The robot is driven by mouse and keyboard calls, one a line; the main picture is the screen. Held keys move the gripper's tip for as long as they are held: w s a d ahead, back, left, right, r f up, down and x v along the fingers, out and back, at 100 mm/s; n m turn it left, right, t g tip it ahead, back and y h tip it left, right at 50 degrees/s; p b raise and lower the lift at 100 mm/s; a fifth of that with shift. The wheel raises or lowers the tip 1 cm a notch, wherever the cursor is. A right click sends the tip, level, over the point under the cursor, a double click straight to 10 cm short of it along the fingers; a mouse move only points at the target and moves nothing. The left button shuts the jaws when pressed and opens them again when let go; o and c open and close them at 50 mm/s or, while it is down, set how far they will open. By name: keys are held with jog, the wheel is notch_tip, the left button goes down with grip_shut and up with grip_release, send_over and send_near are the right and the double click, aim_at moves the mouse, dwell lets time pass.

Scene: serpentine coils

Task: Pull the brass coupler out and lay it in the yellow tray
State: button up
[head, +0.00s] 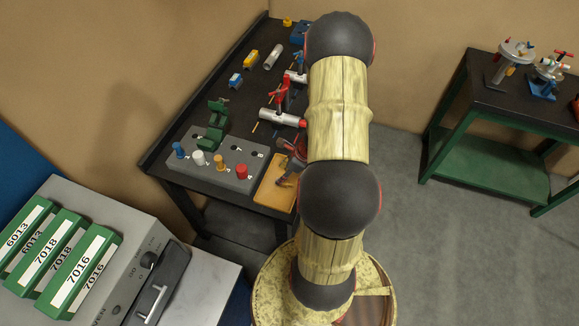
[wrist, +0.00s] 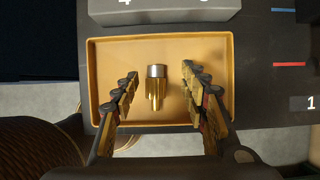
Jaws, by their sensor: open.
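The yellow tray (wrist: 109,45) fills the middle of the wrist view; in the head view the tray (head: 268,196) is at the table's front edge, partly hidden by my arm. The brass coupler (wrist: 157,90), a gold piece with a silver band at one end, is over the tray floor and looks to be lying in it. My gripper (wrist: 160,80) is open, one finger on each side of the coupler, with gaps on both sides. In the head view my gripper (head: 288,181) is over the tray, and the coupler cannot be made out there.
A grey block (head: 233,172) with blue, white, orange and red pegs stands just left of the tray. A white cylinder with a red handle (head: 279,117) lies farther back. Small yellow and blue parts sit at the back.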

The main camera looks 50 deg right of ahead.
jog(key=v, duration=1)
jog(key=a+r+n+b, duration=0.4)
jog(key=a+r+n, duration=0.2)
jog(key=a+n, duration=0.4)
jog(key=s+a+r+n+h+b, duration=0.1)
jog(key=a+r+n+b, duration=0.4)
jog(key=a+n, duration=0.6)
jog(key=s+a+r+n+b, duration=0.1)
jog(key=a+r+n+b, duration=0.3)
jog(key=a+r+n, duration=0.3)
jog(key=a+n, duration=0.4)
jog(key=shift+s+r+n+t+b, duration=0.15)
jog(key=shift+r+n+t+b, duration=0.1)
jog(key=shift+n+t+b, duration=0.15)
